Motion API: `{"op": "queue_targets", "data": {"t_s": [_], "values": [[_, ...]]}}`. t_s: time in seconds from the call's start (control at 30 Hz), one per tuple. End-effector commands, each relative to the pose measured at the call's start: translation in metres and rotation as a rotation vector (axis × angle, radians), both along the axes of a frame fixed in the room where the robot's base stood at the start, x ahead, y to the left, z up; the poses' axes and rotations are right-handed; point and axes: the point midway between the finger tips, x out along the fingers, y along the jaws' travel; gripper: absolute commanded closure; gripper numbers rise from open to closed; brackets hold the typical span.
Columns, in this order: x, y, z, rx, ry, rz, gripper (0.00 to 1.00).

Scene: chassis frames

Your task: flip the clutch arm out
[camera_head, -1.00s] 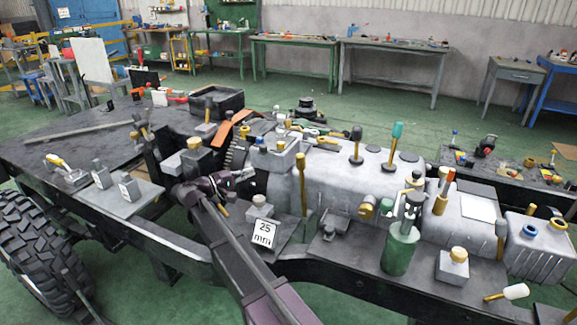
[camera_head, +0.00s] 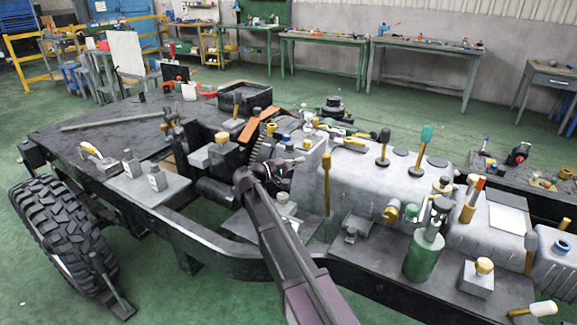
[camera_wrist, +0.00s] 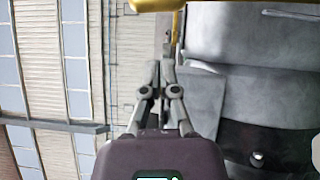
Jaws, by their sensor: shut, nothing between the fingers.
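My gripper (camera_head: 302,160) is shut and empty beside the grey gearbox housing (camera_head: 350,180), at its left end in the head view. In the wrist view the shut fingers (camera_wrist: 161,68) point up the picture, beside the pale grey casing (camera_wrist: 225,35). A thin grey upright part (camera_wrist: 168,35) stands just beyond the fingertips; I cannot tell whether it is the clutch arm or whether the fingers touch it. A yellow-handled lever (camera_head: 326,185) stands just right of the gripper in the head view.
The chassis frame rail (camera_head: 215,240) runs below my arm. A green cylinder (camera_head: 424,255) and a grey block with a yellow knob (camera_head: 477,278) stand at the right. A grey plate with small blocks (camera_head: 150,188) lies at the left. Green floor is open in front.

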Motion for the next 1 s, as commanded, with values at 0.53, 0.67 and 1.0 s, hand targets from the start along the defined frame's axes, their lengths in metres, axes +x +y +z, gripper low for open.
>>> {"op": "queue_targets", "data": {"t_s": [0.53,0.67,1.0], "values": [[-0.013,-0.045,0.005,0.0,-0.001,0.0,1.0],[-0.013,-0.045,0.004,0.0,-0.001,0.0,1.0],[-0.015,-0.048,0.006,0.007,-0.006,0.0,1.0]]}}
